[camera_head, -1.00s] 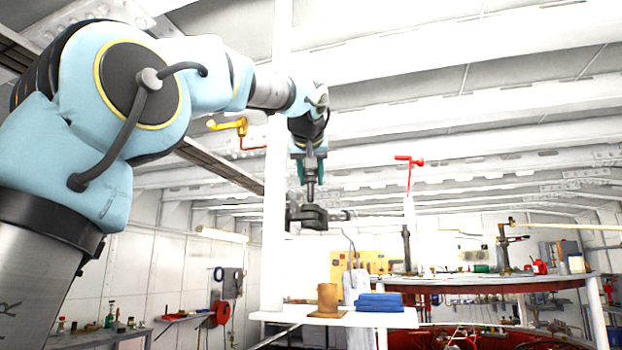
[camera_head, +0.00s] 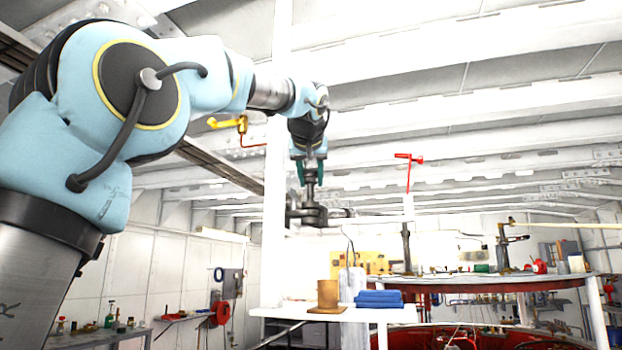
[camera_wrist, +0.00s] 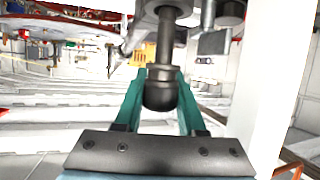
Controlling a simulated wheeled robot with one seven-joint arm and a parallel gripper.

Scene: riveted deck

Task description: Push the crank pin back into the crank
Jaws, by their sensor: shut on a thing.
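The crank pin is a dark upright rod with a rounded knob (camera_wrist: 160,92) at its end, seen in the wrist view. My gripper (camera_wrist: 160,98) has its two teal fingers shut on this knob, one on each side. In the head view my gripper (camera_head: 311,172) points down and the pin's shaft (camera_head: 311,190) shows below the fingers. The dark crank (camera_head: 308,216) is just under it, beside the white post. Part of the crank also shows at the top edge of the wrist view (camera_wrist: 172,8). How deep the pin sits in the crank cannot be told.
A white post (camera_head: 274,200) stands close to the left of the crank. A white shelf (camera_head: 345,315) below holds a brown cup-like block (camera_head: 327,295) and a folded blue cloth (camera_head: 379,299). A yellow-handled valve (camera_head: 228,123) is left of the post. A round red-sided bench (camera_head: 480,287) stands at right.

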